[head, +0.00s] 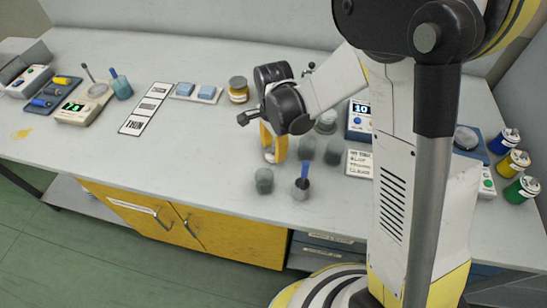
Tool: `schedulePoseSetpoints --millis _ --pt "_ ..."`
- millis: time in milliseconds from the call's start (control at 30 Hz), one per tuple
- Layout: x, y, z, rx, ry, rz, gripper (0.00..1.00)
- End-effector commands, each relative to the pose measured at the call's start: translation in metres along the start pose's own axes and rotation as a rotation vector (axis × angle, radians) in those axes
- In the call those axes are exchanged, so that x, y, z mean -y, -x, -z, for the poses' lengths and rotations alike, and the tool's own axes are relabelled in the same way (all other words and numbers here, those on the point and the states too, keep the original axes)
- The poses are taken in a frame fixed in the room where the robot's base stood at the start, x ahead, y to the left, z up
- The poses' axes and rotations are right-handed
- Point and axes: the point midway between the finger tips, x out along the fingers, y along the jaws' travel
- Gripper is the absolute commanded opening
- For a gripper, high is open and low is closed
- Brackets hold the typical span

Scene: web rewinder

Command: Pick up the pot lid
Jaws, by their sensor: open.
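No single thing shows clearly as the pot lid. Small grey-green pots stand on the table: one near the front edge (264,181), and two beside each other, left (306,148) and right (333,153). A jar (238,91) with yellow-brown and dark bands stands farther back. A small silvery round thing (326,124) is partly hidden near my arm. My gripper (248,116) is open, over the table in front of the jar. Its fingers are small and partly hidden by my dark wrist. I see nothing held in it.
Coloured cans (514,162) stand right. The table's front left is mostly clear.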

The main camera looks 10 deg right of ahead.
Motion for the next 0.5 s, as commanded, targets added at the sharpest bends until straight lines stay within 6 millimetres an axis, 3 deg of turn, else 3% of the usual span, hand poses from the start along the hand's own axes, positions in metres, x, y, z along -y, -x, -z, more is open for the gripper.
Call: schedulePoseSetpoints --millis 67,267,400,500 --pt "0.0000 -0.0092 0.0001 0.000 0.000 0.000 0.41" --pt "-0.0002 -0.0075 0.0001 0.000 0.000 0.000 0.41" --pt "-0.0001 -0.0073 0.0001 0.000 0.000 0.000 0.01" --pt "-0.0001 -0.0073 0.0001 0.000 0.000 0.000 0.00"
